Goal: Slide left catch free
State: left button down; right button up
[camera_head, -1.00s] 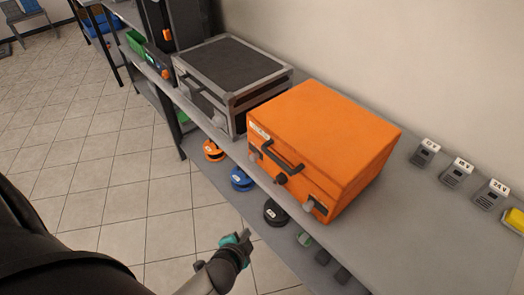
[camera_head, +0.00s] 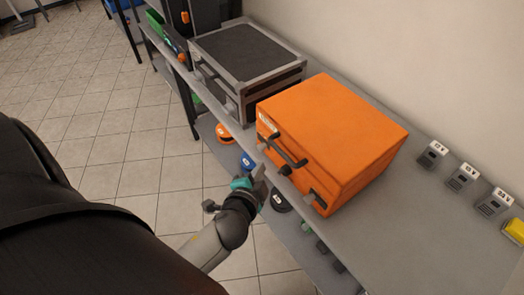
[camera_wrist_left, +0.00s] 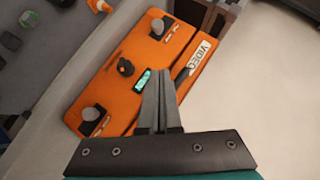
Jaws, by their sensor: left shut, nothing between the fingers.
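The orange case (camera_head: 340,130) sits closed on the shelf, its front face turned toward my left arm. Its left catch (camera_wrist_left: 157,27) shows as a grey knob on a plate near the VIDEO label (camera_wrist_left: 200,58) in the left wrist view. The right catch (camera_wrist_left: 94,115) is a similar grey knob, also visible in the head view (camera_head: 315,196). A dark round knob (camera_wrist_left: 125,66) lies between them. The dark handle (camera_head: 286,150) spans the front. My left gripper (camera_head: 260,180) is shut and empty, in front of the case, apart from both catches. My right gripper is not in view.
A grey-framed black case (camera_head: 245,60) stands left of the orange case. Blue (camera_head: 247,162) and dark (camera_head: 279,201) round items lie on the lower shelf. Grey labelled blocks (camera_head: 433,153) and a yellow item (camera_head: 515,227) are at right.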

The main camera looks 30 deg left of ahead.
pick_arm(q)
jog(key=b, duration=0.1)
send_near(265, 145)
jog(key=w+d, duration=0.2)
jog(key=w, duration=0.1)
jog(key=shift+w+a+f+b, duration=0.15)
jog(key=shift+w+a+f, duration=0.2)
jog(key=shift+a, duration=0.2)
jog(key=shift+w+a+f+b, duration=0.2)
jog(key=shift+a+f, duration=0.2)
jog(key=shift+a, duration=0.1)
jog(key=shift+w+a+f+b, duration=0.15)
jog(key=shift+w+a+f, duration=0.2)
jog(key=shift+a, duration=0.2)
jog(key=shift+a, duration=0.1)
jog(key=a, duration=0.1)
jog(key=w+a, duration=0.1)
jog(key=a, duration=0.1)
jog(key=shift+w, duration=0.1)
jog(key=shift+a+r, duration=0.1)
